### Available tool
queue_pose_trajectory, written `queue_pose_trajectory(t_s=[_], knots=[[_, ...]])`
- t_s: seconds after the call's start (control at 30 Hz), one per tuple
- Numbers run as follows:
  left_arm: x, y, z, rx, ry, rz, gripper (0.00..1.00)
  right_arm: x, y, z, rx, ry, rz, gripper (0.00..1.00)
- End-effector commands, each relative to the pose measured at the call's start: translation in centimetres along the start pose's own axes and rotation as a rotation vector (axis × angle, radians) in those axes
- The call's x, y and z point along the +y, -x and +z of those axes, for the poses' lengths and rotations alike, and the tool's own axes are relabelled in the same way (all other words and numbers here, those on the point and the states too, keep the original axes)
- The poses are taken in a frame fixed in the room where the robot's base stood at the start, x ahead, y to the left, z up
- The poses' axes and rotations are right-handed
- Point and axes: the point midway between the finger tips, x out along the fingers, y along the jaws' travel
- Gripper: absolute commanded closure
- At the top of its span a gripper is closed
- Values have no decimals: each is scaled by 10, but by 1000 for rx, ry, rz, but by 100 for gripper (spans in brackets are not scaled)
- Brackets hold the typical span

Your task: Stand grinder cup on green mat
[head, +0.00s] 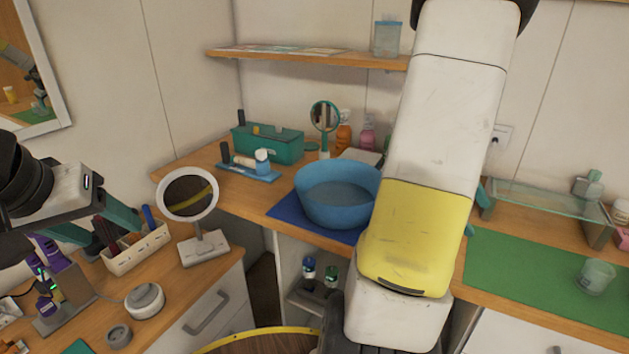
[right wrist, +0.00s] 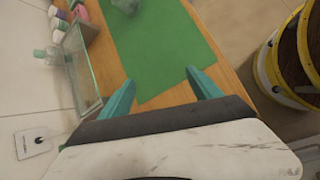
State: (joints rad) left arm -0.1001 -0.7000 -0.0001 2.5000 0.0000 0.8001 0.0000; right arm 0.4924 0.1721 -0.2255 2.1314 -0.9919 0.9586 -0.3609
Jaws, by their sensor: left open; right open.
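A clear, pale cup (head: 597,276), which looks like the grinder cup, is on the green mat (head: 520,272) at the right in the head view. It looks tilted or on its side, but I cannot tell for sure. In the right wrist view a pale see-through shape (right wrist: 126,5) shows at the top edge by the mat (right wrist: 165,50). My right gripper (right wrist: 163,90) is open and empty near the mat's near end; my arm mostly hides it in the head view. My left gripper (head: 95,225) is open above the left counter, far from the mat.
A glass shelf (head: 545,205) stands behind the mat, with bottles (right wrist: 60,25) beyond it. A blue bowl (head: 338,195) is left of my right arm. A round mirror (head: 188,196) and a pen holder (head: 135,250) stand near my left gripper. Much of the mat is clear.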

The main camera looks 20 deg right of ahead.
Motion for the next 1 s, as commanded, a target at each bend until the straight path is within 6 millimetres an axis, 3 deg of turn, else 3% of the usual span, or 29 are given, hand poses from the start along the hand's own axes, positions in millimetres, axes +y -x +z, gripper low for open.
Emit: queue_pose_trajectory(t_s=[0.03,0.23,0.4,0.5,0.6,0.7,1.0], knots=[[0,0,0,0,0,0,39,-17,37,-16,108,-56,-1,27],[0,0,0,0,0,0,39,-108,166,-60,522,-243,-122,27],[0,0,0,0,0,0,39,-195,257,-63,826,-323,-301,27],[0,0,0,0,0,0,39,-237,292,-55,946,-343,-409,27],[0,0,0,0,0,0,39,-265,312,-46,1021,-351,-491,27],[0,0,0,0,0,0,39,-280,323,-41,1057,-353,-537,27],[0,0,0,0,0,0,39,-284,326,-39,1065,-355,-553,27]])
